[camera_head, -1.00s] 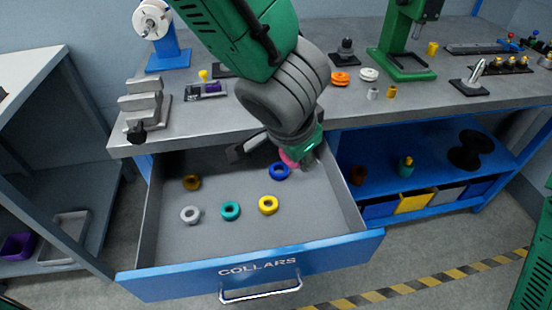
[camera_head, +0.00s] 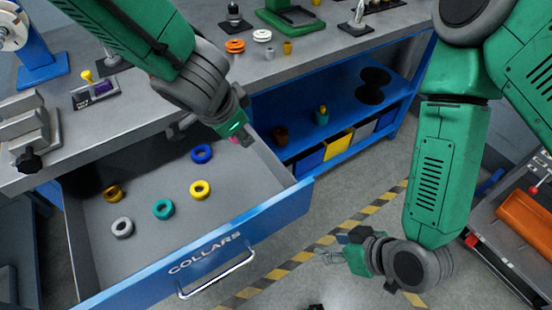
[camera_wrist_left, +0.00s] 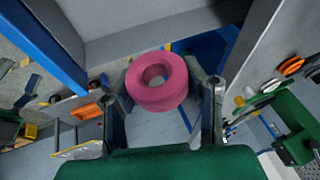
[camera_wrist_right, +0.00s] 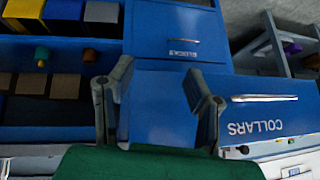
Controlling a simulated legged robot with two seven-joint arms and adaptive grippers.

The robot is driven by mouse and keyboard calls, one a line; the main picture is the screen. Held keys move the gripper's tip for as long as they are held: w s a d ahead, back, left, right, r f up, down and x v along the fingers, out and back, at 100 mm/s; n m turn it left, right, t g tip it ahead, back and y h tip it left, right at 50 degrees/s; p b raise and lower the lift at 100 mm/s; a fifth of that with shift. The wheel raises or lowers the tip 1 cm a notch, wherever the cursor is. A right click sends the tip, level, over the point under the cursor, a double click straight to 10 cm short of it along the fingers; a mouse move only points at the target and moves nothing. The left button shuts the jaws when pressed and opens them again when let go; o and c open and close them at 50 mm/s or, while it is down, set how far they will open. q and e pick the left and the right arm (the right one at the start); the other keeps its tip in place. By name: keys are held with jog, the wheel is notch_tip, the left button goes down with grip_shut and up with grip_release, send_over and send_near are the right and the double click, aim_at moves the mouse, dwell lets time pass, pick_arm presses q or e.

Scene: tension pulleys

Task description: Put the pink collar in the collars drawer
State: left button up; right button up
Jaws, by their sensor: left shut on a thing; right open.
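The pink collar (camera_wrist_left: 157,82) is a thick ring held between the fingers of my left gripper (camera_wrist_left: 160,90) in the left wrist view. In the head view the left gripper (camera_head: 240,135) is at the right back part of the open collars drawer (camera_head: 130,240), and only a sliver of pink shows beside it. The drawer is blue-fronted with a "COLLARS" label and a bar handle. My right gripper (camera_head: 335,257) is open and empty, out over the floor to the right of the drawer; its spread fingers (camera_wrist_right: 158,105) show in the right wrist view.
In the drawer lie a blue collar (camera_head: 201,153), a yellow collar (camera_head: 200,190), a teal collar (camera_head: 163,209), a grey collar (camera_head: 122,228) and a brown-gold collar (camera_head: 114,194). The workbench (camera_head: 120,130) stands behind. A blue shelf (camera_head: 345,120) with bins is to the right.

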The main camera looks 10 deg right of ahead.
pick_arm(q)
jog(key=shift+a, duration=0.1)
jog(key=shift+d, duration=0.25)
pick_arm(e)
jog(key=w+a+r+n+t+y, duration=0.1)
jog(key=w+a+r+t+y, duration=0.3)
jog(key=r, duration=0.6)
jog(key=w+a+r+n+t+y, duration=0.1)
jog(key=w+a+r+t+y, duration=0.15)
jog(key=a+r+t, duration=0.55)
pick_arm(q)
jog(key=shift+a, duration=0.1)
pick_arm(e)
jog(key=w+a+g, duration=0.1)
jog(key=w+a, duration=0.1)
jog(key=w, duration=0.1)
jog(key=w+a+r+g, duration=0.1)
jog(key=w+a, duration=0.1)
jog(key=w, duration=0.1)
jog(key=w+a+r+g, duration=0.1)
jog(key=w+a, duration=0.1)
jog(key=w, duration=0.2)
jog(key=shift+h, duration=0.25)
grip_shut()
pick_arm(q)
jog(key=o, duration=1.3)
pick_arm(e)
jog(key=shift+s, duration=0.1)
